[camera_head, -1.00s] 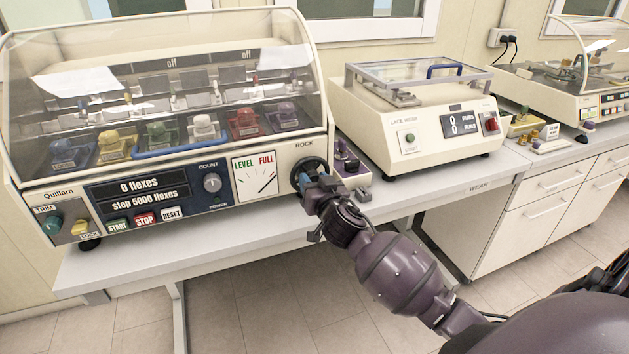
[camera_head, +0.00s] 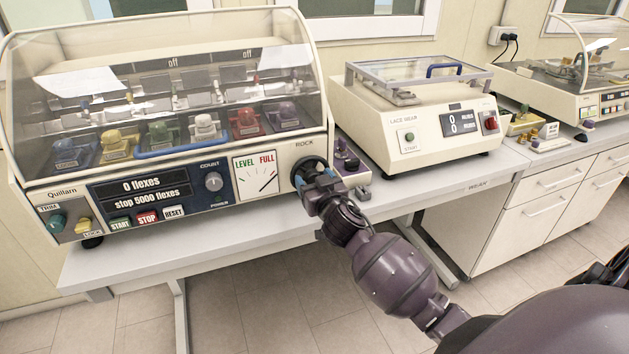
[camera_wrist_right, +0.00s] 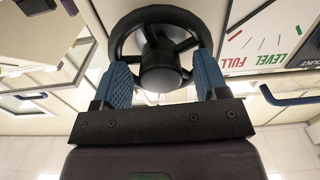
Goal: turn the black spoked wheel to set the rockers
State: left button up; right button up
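The black spoked wheel (camera_head: 312,166) is at the right end of the cream machine's front panel, under the word ROCK. My right gripper (camera_head: 313,178) is at the wheel. In the right wrist view, the wheel (camera_wrist_right: 160,50) is seen face-on, with its round hub between the two blue fingers of the right gripper (camera_wrist_right: 162,68). The fingers are wide apart, their tips at opposite sides of the rim. Whether they press on it is unclear. Colored rockers (camera_head: 205,126) sit in a row under the clear cover. The LEVEL/FULL dial (camera_head: 258,174) is left of the wheel. My left gripper is out of view.
A small box with purple knobs (camera_head: 348,165) stands close to the right of the wheel. The lace wear machine (camera_head: 415,115) is farther right on the bench (camera_head: 250,248).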

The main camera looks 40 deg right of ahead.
jog(key=v, duration=1.1)
jog(key=shift+w, duration=0.1)
dwell(0.5)
jog(key=s+a+f+n+g+y, duration=0.1)
jog(key=s+a+f+g+y, duration=0.1)
jog(key=s+f, duration=0.7)
jog(key=s+a+f+n+g+y, duration=0.2)
jog(key=s+a+f, duration=0.3)
jog(key=s+f, duration=0.4)
notch_tip(320, 180, down, 5)
jog(key=shift+s+a+r+g, duration=0.15)
jog(key=shift+a+g, duration=0.1)
jog(key=shift+g, duration=0.65)
jog(key=shift+c, duration=0.5)
dwell(1.9)
